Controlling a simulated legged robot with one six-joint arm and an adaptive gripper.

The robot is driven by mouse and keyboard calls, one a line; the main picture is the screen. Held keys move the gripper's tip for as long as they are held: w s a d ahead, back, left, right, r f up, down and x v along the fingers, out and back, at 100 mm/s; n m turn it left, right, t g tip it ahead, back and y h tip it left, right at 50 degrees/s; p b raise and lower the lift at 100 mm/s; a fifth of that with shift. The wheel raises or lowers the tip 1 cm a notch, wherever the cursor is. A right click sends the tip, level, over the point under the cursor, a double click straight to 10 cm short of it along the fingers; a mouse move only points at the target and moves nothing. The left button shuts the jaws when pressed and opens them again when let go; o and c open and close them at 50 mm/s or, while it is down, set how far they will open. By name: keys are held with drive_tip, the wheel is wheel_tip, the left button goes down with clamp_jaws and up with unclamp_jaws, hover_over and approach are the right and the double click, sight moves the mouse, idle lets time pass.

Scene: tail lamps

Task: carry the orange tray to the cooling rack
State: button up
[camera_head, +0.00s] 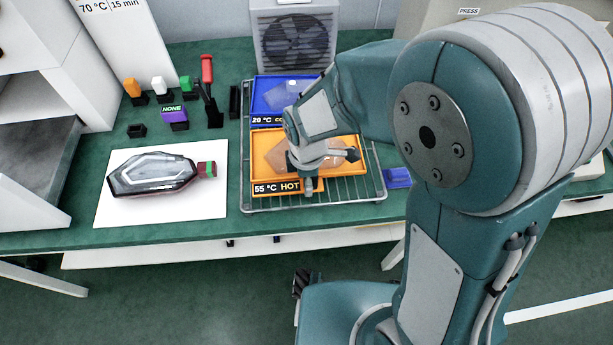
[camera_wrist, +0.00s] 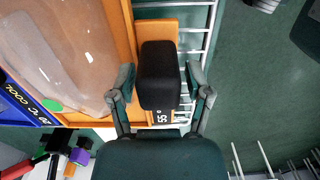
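The orange tray (camera_head: 343,174) with a "55 °C HOT" label lies on the metal wire cooling rack (camera_head: 370,192), in its front part. It holds a clear, pale part. In the wrist view, the tray's orange rim (camera_wrist: 121,28) is beside a black handle-like block (camera_wrist: 159,75), with wire bars (camera_wrist: 207,25) to the right. My gripper (camera_head: 318,160) is low over the tray in the head view. In the wrist view, my gripper's fingers (camera_wrist: 160,82) stand either side of the black block, with narrow gaps showing on both sides. The wrist hides part of the tray.
A blue tray (camera_head: 262,98) labelled "20 °C COOL" lies behind the orange one, before a fan unit (camera_head: 294,40). A lamp (camera_head: 152,174) rests on a white sheet (camera_head: 118,211) at left. Tools and small blocks stand behind it. A small blue block (camera_head: 397,178) is right of the rack.

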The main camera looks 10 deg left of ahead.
drive_tip(key=shift+d+r, duration=0.15)
drive_tip(key=shift+d, duration=0.35)
wheel_tip(320, 180, up, 12)
drive_tip(key=shift+a+f, duration=0.1)
drive_tip(key=shift+f, duration=0.15)
drive_tip(key=shift+a+r, duration=0.15)
drive_tip(key=shift+r, duration=0.05)
drive_tip(key=shift+r, duration=0.1)
drive_tip(key=s+d+r+m+t, duration=0.2)
drive_tip(key=d+r+m, duration=0.1)
drive_tip(key=d+m, duration=0.3)
drive_tip(key=s+d+r+m+t, duration=0.1)
drive_tip(key=s+d+r+m, duration=0.2)
drive_tip(key=d+m, duration=0.4)
drive_tip(key=s+d+r+m+t, duration=0.2)
drive_tip(key=s+d+r+m, duration=0.1)
drive_tip(key=d+m, duration=0.4)
drive_tip(key=shift+s+d+r+m+t, duration=0.2)
drive_tip(key=shift+r+m+t, duration=0.1)
drive_tip(key=shift+m, duration=0.1)
drive_tip(key=shift+d, duration=0.1)
